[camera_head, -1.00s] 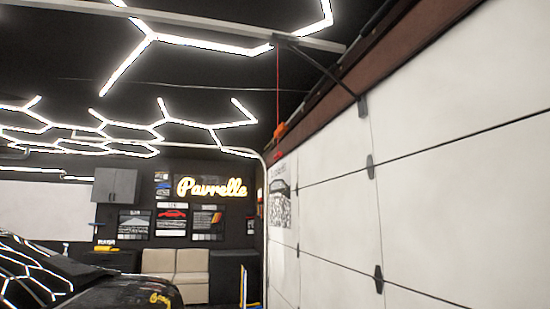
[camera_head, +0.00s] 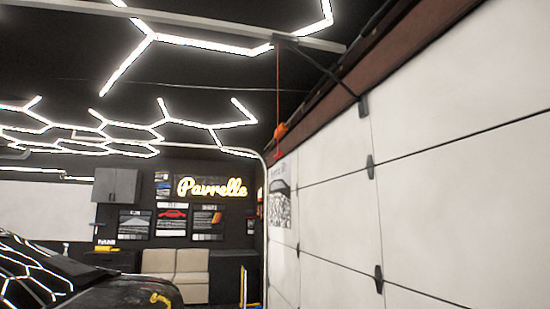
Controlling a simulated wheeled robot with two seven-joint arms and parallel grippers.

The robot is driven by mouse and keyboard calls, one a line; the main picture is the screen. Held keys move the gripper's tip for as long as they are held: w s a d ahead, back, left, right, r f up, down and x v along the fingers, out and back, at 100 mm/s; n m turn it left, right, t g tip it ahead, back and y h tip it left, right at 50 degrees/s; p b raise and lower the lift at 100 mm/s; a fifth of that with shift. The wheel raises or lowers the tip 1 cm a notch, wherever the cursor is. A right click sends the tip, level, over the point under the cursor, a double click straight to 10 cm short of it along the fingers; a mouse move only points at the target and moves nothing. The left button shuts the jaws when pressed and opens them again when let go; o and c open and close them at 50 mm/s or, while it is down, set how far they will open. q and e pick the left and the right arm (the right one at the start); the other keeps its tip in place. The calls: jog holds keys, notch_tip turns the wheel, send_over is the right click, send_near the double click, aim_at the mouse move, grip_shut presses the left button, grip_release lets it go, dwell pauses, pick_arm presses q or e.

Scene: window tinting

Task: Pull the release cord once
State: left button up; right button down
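The release cord (camera_head: 278,88) is a thin red line. It hangs straight down from the opener rail (camera_head: 220,23) near the top of the garage door. At its lower end is an orange-red handle (camera_head: 280,131), with a small red tip just below it. The handle hangs in front of the dark wall, beside the upper left edge of the white garage door (camera_head: 450,180) in the picture. The door is shut. Neither of my grippers shows in the head view, and nothing is seen touching the cord.
A dark car (camera_head: 60,280) stands at the lower left. A beige sofa (camera_head: 175,268) and a dark cabinet (camera_head: 226,275) are by the back wall. A dark angled arm (camera_head: 325,74) joins the rail to the door. The floor is mostly out of view.

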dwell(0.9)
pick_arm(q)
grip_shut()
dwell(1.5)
